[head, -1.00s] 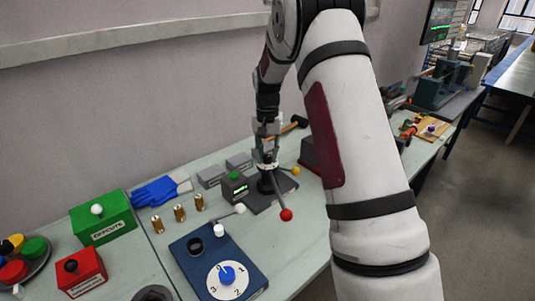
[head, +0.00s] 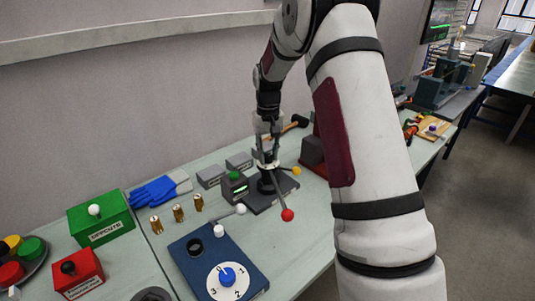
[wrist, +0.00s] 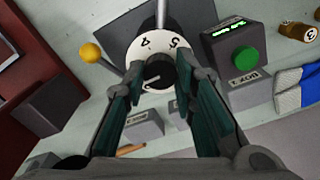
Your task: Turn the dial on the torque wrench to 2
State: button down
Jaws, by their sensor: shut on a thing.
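The white numbered dial (wrist: 160,42) with a black knob (wrist: 158,72) at its centre is in the wrist view, at the upper middle. Its visible numbers look like 4 and 5, upside down; the 2 is not in view. My gripper (wrist: 160,76) has its fingers on either side of the knob and is shut on it. In the head view my gripper (head: 265,158) points down onto the dial, above a dark base plate (head: 258,206). A handle with a red ball (head: 288,215) slants out from below it. I cannot read the dial in the head view.
A blue panel (head: 185,258) with another numbered dial and a blue knob (head: 227,277) lies in front. A grey box with a green button (wrist: 246,59) and a yellow ball (wrist: 91,53) flank the dial. Brass pieces (head: 179,213) and a blue glove (head: 153,193) lie left.

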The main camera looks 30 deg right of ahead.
aim_at(268, 156)
jog(key=n, duration=0.6)
jog(key=shift+n, duration=0.3)
dwell(0.5)
jog(key=c, duration=1.3)
grip_release()
notch_tip(268, 156, up, 12)
